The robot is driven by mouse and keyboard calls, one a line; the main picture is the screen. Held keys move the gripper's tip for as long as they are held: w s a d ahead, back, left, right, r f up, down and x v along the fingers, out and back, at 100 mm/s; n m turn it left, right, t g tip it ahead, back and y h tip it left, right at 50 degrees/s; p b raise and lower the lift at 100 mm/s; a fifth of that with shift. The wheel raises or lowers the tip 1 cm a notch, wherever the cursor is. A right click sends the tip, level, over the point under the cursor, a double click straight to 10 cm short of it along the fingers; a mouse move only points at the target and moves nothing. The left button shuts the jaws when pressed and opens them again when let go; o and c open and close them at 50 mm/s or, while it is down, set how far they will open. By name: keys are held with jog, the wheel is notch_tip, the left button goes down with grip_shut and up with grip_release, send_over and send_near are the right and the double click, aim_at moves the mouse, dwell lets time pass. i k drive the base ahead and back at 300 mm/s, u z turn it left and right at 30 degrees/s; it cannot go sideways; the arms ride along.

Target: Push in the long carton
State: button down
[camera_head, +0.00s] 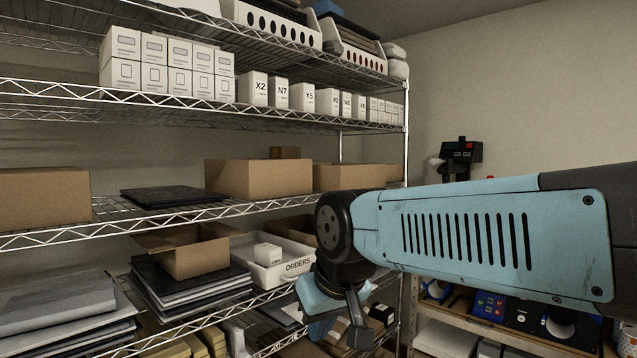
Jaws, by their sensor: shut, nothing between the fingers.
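Several brown cartons stand on the middle shelf. One is at the left edge (43,198), a wide open one is in the middle (258,179), and another (350,177) is to its right, partly hidden behind my arm. A smaller open carton (188,256) sits tilted on a dark stack on the shelf below. I cannot tell for sure which is the long carton. My gripper (342,326) hangs below my blue arm at the lower middle, in front of the lower shelves. It is shut and empty, apart from the cartons on the middle shelf.
A white ORDERS bin (268,268) holding a small white box is left of my gripper. Small white boxes (170,65) line the upper shelf. A flat dark item (170,196) lies between cartons. The wire shelf's right post (406,130) is close to my arm. A coffee-press-like device (460,155) stands behind.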

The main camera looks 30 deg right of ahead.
aim_at(326, 177)
jog(key=z, duration=1.35)
jog(key=i, duration=0.1)
jog(key=u, duration=3.15)
jog(key=k, duration=0.95)
jog(key=z, duration=1.1)
jog(key=i, duration=0.2)
jog(key=z, duration=0.85)
